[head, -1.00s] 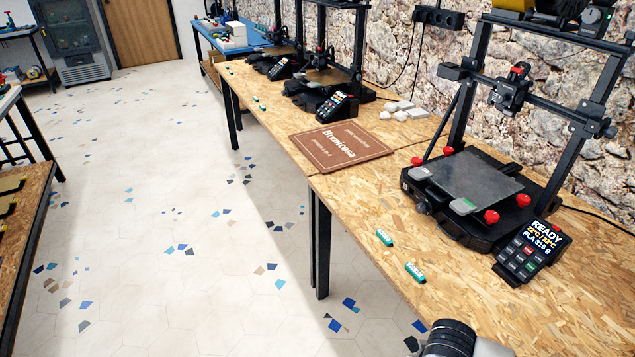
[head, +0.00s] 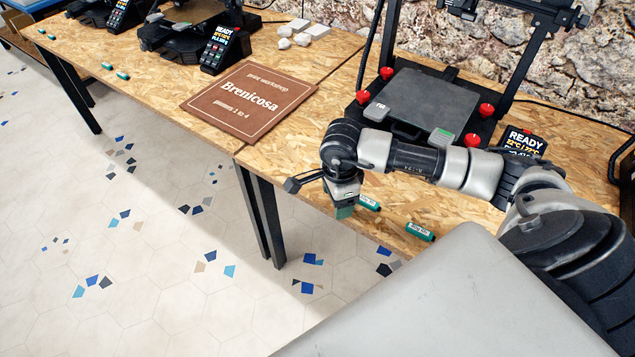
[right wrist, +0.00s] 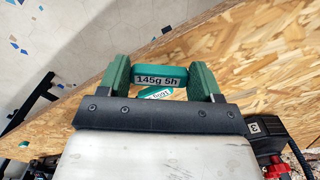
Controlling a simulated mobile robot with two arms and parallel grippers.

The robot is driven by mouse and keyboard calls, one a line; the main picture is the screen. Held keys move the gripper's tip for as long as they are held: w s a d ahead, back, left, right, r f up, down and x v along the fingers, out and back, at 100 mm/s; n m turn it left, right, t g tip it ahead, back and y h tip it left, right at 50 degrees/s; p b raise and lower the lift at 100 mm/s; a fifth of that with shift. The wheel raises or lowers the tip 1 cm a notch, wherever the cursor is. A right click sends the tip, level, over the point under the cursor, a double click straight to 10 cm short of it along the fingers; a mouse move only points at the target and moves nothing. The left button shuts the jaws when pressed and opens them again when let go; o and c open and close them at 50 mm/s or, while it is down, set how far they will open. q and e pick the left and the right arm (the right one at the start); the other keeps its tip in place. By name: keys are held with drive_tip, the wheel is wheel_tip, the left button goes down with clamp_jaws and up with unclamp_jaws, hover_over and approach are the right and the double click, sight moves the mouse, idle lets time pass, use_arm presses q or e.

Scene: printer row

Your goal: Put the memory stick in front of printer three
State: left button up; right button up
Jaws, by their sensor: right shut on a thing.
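My right gripper (head: 345,211) hangs over the front edge area of the near table, its green fingertips pointing down. In the right wrist view the gripper (right wrist: 160,80) is shut on a teal memory stick (right wrist: 160,76) labelled "145g 5h", which spans between its fingers. A second teal stick (right wrist: 157,92) shows partly behind it. In the head view a teal stick (head: 369,203) lies right beside the fingers and another stick (head: 420,231) lies farther right. The held stick is hidden there. The near printer (head: 425,105) stands behind, partly covered by my arm. My left gripper is out of view.
A brown "Brenicosa" sign (head: 250,98), reading printers 1 to 4, lies left. The near printer's display (head: 525,142) reads READY. Another display (head: 228,48) stands at back left with small sticks (head: 122,76) before it. White blocks (head: 300,27) lie behind the sign.

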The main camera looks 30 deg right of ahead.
drive_tip(key=w+d+r+m, duration=0.1)
drive_tip(key=d+m, duration=0.1)
drive_tip(key=m, duration=0.2)
drive_tip(key=w+d+r+m+b, duration=0.1)
drive_tip(key=d+m, duration=0.1)
drive_tip(key=m, duration=0.3)
drive_tip(key=w+d+r+m+b, duration=0.1)
drive_tip(key=d+m, duration=0.1)
drive_tip(key=m, duration=0.2)
drive_tip(key=shift+w+d, duration=0.15)
drive_tip(key=shift+d, duration=0.2)
drive_tip(key=w+d+r+m+b, duration=0.2)
drive_tip(key=d+r+m, duration=0.35)
drive_tip(key=m, duration=0.95)
drive_tip(key=shift+m, duration=0.3)
drive_tip(key=w+a+f, duration=0.1)
drive_tip(key=a+f, duration=0.1)
drive_tip(key=a, duration=0.1)
drive_tip(key=w+a+f, duration=0.2)
drive_tip(key=a, duration=0.1)
drive_tip(key=w+a+f, duration=0.2)
drive_tip(key=a+f, duration=0.1)
drive_tip(key=shift+a+f, duration=0.1)
drive_tip(key=shift+f, duration=2.05)
